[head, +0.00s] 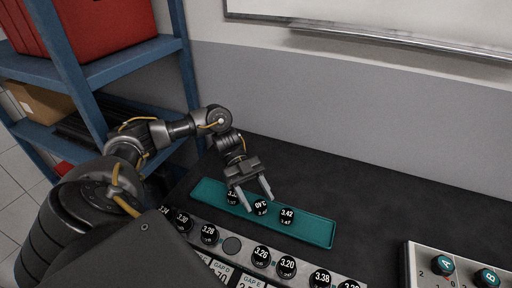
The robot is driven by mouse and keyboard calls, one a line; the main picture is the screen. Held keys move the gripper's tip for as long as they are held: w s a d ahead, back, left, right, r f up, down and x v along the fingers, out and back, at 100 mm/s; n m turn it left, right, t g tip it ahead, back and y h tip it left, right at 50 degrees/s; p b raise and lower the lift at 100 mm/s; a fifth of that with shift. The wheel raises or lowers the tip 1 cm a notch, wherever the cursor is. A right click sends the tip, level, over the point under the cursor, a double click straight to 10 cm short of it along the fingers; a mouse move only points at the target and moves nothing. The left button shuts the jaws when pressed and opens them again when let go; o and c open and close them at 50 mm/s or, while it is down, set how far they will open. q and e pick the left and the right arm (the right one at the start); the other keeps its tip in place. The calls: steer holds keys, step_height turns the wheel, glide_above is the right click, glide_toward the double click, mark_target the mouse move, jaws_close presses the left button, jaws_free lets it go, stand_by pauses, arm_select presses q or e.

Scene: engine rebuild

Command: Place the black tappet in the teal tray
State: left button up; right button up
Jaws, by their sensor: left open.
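The teal tray (318,232) is a long shallow tray on the dark bench. Three black tappets with white numbers show at it: one at its left part (232,198), partly hidden by my gripper, one in the middle (261,208) with its upper number turned around, and one marked 3.42 (287,216) to the right. My left gripper (260,204) is open above the tray, its fingers pointing down on either side of the middle tappet. Whether the fingers touch it, I cannot tell. My right gripper is out of view.
A pale rack (219,251) in front of the tray holds several numbered black tappets and one empty round spot (232,245). A box with teal knobs (460,270) stands at the right. A blue shelf (135,60) is at the left. The bench behind the tray is clear.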

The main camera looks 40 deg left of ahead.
arm_select(q)
steer(key=shift+s+d+f, duration=0.2)
steer(key=shift+s+f, duration=0.1)
steer(key=shift+f, duration=0.1)
steer(key=shift+r+p, duration=0.4)
steer(key=shift+p, duration=0.05)
steer(key=shift+w+a+r, duration=0.1)
steer(key=shift+w+a, duration=0.15)
steer(key=b+v, duration=0.3)
steer(key=v, duration=0.4)
steer(key=shift+w+a+r, duration=0.1)
steer(key=shift+w, duration=0.15)
steer(key=shift+w+a+r, duration=0.15)
steer(key=shift+a+r, duration=0.2)
steer(key=shift+a, duration=0.15)
steer(key=shift+w+a+r, duration=0.2)
steer(key=shift+a+r, duration=0.1)
steer(key=shift+a, duration=0.3)
steer(key=shift+w+a+r+p, duration=0.2)
steer(key=shift+a+p, duration=0.15)
steer(key=shift+a, duration=0.2)
steer(key=shift+a+r, duration=0.1)
steer(key=shift+a, duration=0.35)
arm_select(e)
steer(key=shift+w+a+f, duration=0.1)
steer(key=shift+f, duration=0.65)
